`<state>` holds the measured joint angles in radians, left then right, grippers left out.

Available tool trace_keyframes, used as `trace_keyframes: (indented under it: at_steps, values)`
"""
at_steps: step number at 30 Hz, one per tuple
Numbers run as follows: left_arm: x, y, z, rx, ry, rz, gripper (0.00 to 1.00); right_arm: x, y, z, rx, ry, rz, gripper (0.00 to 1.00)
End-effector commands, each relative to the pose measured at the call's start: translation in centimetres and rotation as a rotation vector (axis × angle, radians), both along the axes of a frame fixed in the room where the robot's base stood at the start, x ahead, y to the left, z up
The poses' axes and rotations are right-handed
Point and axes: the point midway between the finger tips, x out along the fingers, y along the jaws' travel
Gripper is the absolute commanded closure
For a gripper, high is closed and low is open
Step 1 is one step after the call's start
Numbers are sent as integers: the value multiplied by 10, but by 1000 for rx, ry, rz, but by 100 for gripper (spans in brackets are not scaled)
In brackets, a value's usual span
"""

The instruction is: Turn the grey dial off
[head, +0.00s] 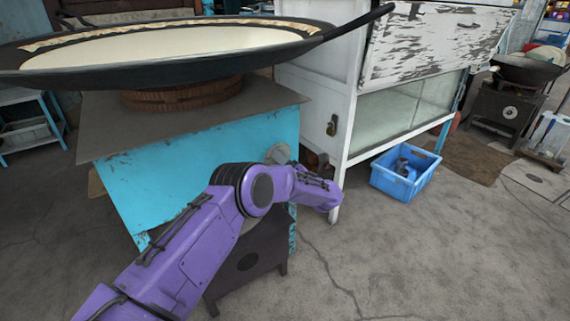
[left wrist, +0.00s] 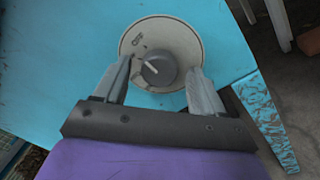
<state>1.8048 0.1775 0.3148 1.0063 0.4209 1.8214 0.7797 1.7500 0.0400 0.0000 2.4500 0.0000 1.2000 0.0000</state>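The grey dial (left wrist: 160,68) is a round knob on a pale round plate (left wrist: 172,32), fixed to the blue panel. A white mark on the knob points up and left, and dark "OFF" lettering is on the plate's upper left. My left gripper (left wrist: 160,66) is open, with one finger on each side of the knob. I cannot tell whether either finger touches it. In the head view the plate (head: 278,153) shows just above my purple left arm, which hides part of it. My right gripper is not in view.
A wide black pan (head: 180,72) of pale liquid rests on a brick ring above the blue stand (head: 200,160). A worn white cabinet (head: 345,100) stands close to the right. A blue crate (head: 405,175) is on the floor. Open floor lies at the front right.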

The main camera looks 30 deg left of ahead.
Motion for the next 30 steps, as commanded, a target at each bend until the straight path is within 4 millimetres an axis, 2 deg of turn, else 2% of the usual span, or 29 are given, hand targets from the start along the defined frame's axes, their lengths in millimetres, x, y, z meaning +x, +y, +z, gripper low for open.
trace_keyframes:
  at_steps: [5,15,18,22,30]
  values:
    - [-2,-6,1,0,-1,-1,30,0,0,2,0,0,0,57]
    - [-27,-77,-1,2,0,-4,30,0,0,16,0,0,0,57]
    - [-32,-91,-3,1,0,-3,30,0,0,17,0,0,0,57]
    - [-35,-99,-4,0,-1,1,30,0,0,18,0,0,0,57]
    - [-36,-99,-5,0,0,0,30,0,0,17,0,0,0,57]
